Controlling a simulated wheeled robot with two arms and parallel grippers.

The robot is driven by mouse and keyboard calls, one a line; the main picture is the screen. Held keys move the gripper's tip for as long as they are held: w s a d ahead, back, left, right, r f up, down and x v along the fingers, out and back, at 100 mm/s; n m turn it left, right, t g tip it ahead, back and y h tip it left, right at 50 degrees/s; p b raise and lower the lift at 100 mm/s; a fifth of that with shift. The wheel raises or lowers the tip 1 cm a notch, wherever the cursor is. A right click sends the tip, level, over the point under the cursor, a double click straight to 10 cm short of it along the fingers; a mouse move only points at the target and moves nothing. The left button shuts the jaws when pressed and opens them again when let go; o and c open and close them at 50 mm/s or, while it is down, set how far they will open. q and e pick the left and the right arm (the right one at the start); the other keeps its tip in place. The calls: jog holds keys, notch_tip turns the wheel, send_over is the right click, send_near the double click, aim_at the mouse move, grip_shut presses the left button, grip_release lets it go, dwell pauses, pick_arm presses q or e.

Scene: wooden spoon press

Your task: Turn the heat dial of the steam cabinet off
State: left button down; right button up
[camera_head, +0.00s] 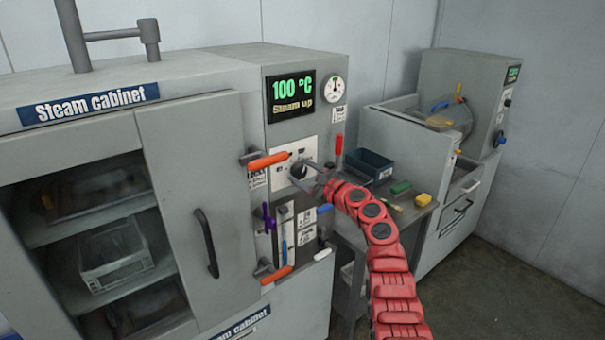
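The grey steam cabinet (190,180) fills the left side. Its display (291,96) reads "100 °C" and "Steam up". The heat dial (299,169), a dark round knob, sits on a white plate below the display. My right gripper (301,172) is at the dial, with its two fingers spread apart, one above and one below the knob. Contact between the fingers and the knob cannot be made out. The gripper's wrist partly covers the plate's right side. The dial's pointer setting is too small to read. My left gripper is not in view.
Orange-handled levers (267,161) stick out close left of the dial, with a purple handle (268,218) below. A round gauge (334,88) is above. A side table with a dark bin (370,165) and a yellow block (423,200) stands to the right, before another grey machine (405,140).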

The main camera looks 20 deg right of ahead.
jog(key=c, duration=0.9)
jog(key=shift+f+n+b, duration=0.3)
jog(key=shift+n+b, duration=0.5)
jog(key=shift+b, duration=0.45)
jog(key=shift+c, duration=0.3)
jog(key=n+b, duration=0.4)
jog(key=b, duration=0.1)
jog(key=n+b, duration=0.4)
jog(key=b, duration=0.2)
jog(key=n+b, duration=0.4)
jog(key=b, duration=0.1)
jog(key=shift+a+f+h+b, duration=0.1)
jog(key=shift+f+h+b, duration=0.2)
jog(key=shift+h, duration=0.1)
jog(key=n+b, duration=0.2)
jog(key=shift+r+n, duration=0.15)
jog(key=shift+n, duration=0.15)
jog(key=shift+r+n+b, duration=0.15)
jog(key=shift+n+b, duration=0.6)
jog(key=shift+n, duration=0.75)
jog(key=shift+h, duration=0.3)
jog(key=o, duration=1.4)
